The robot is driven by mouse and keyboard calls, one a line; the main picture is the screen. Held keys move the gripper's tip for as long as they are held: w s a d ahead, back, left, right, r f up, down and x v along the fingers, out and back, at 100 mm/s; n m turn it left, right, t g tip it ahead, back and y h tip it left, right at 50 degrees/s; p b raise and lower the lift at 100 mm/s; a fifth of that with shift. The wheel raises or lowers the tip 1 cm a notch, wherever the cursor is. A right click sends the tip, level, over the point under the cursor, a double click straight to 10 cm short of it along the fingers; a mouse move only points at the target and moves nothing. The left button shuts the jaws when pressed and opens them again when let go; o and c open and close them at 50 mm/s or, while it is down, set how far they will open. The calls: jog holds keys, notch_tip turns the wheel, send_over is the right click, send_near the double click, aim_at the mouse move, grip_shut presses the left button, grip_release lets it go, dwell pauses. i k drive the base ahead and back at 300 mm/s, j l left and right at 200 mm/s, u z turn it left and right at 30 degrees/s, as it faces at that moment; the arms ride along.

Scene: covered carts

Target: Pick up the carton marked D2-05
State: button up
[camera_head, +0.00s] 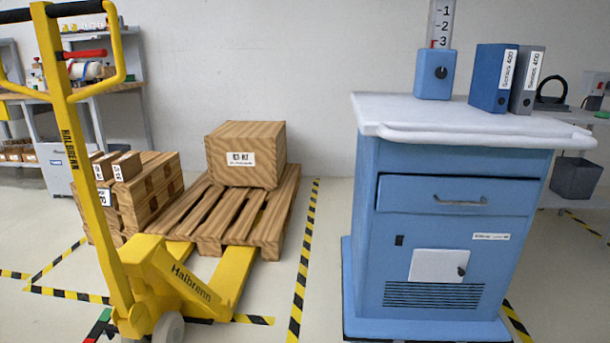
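A large brown carton (235,137) with a white label sits on the right part of a wooden pallet (259,235), against the back wall. Its label text is too blurred to read for sure. Smaller brown cartons (151,207) are stacked on the left of the pallet, partly behind the pallet jack's handle. A few of them carry small white labels that I cannot read, so I cannot tell which carton is marked D2-05. My gripper is not in view.
A yellow pallet jack (185,285) stands in front of the pallet, its forks toward it. A blue cabinet (446,190) with a white top fills the right, bearing binders (489,80) and a blue box (435,76). Striped tape (302,260) crosses the narrow floor gap between.

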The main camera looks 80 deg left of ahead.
aim_at(103, 170)
jog(key=u, duration=3.9)
jog(key=i+j+z, duration=0.1)
jog(key=i+j, duration=0.15)
jog(key=i, duration=0.35)
jog(key=i+j, duration=0.25)
jog(key=i, duration=0.35)
jog(key=i+j+z, duration=0.15)
jog(key=i+j, duration=0.15)
jog(key=i, duration=0.25)
jog(key=i+j+z, duration=0.1)
jog(key=i+j, duration=0.25)
jog(key=i, duration=0.25)
jog(key=i+j+z, duration=0.1)
jog(key=i+j, duration=0.3)
jog(key=i, duration=0.15)
jog(key=k+l+z, duration=0.15)
jog(key=k, duration=0.5)
jog(key=k+l+z, duration=0.15)
jog(key=k, duration=0.5)
